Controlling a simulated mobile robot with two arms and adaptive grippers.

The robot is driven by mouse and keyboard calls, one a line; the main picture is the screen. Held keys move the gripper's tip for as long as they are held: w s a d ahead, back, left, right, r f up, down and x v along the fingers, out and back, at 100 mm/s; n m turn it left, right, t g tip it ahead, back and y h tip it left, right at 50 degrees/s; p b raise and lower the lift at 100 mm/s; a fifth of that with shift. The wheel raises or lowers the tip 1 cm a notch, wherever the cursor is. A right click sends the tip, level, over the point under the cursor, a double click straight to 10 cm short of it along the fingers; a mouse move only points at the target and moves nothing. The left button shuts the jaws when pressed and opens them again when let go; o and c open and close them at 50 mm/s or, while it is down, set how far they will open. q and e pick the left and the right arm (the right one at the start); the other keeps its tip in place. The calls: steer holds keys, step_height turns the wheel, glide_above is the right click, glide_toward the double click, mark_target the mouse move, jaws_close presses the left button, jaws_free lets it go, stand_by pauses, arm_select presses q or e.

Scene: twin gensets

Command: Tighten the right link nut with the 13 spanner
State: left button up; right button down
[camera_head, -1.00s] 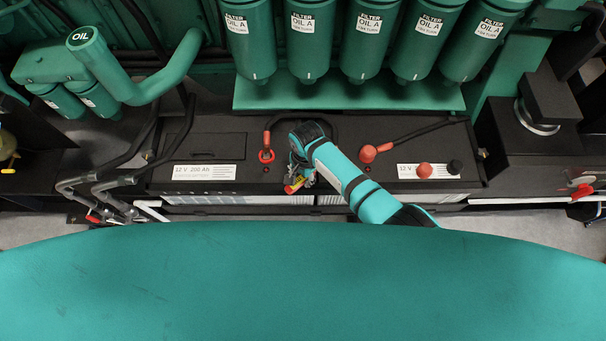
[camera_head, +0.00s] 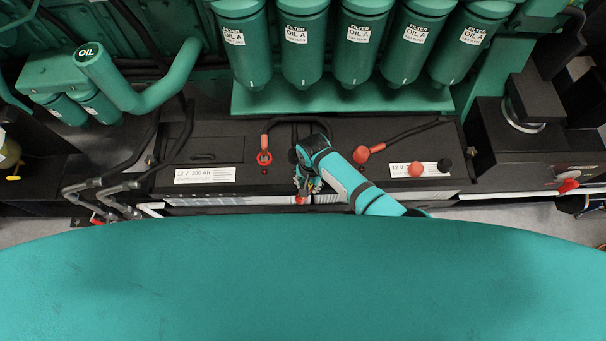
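My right arm reaches in from the lower right over the batteries, and its gripper (camera_head: 302,190) points down at the batteries' front edge. A small red piece (camera_head: 299,200) shows at its fingertips; whether it is the 13 spanner or held is too small to tell. A black cap (camera_head: 293,155) shows just left of the wrist. My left gripper is out of view.
A red-booted terminal (camera_head: 361,154) with a cable, a loose red cap (camera_head: 415,170) and a black cap (camera_head: 444,165) sit on the right battery. Green oil filters (camera_head: 303,50) hang over a green ledge (camera_head: 345,100) behind. Grey hoses (camera_head: 100,190) stand at left.

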steer(key=shift+s+d+n+p, duration=0.2)
steer(key=shift+s+d+n, duration=0.05)
steer(key=shift+d+n, duration=0.45)
steer(key=shift+s+d+n+p, duration=0.15)
steer(key=shift+s+d+n, duration=0.15)
steer(key=shift+d+n, duration=0.35)
steer(key=shift+s+d+n+p, duration=0.25)
steer(key=shift+d+n, duration=0.3)
steer(key=shift+d, duration=0.25)
steer(key=d+n, duration=0.5)
steer(key=d, duration=0.1)
steer(key=shift+f, duration=0.3)
steer(key=shift+f+b, duration=0.55)
steer(key=shift+b, duration=0.05)
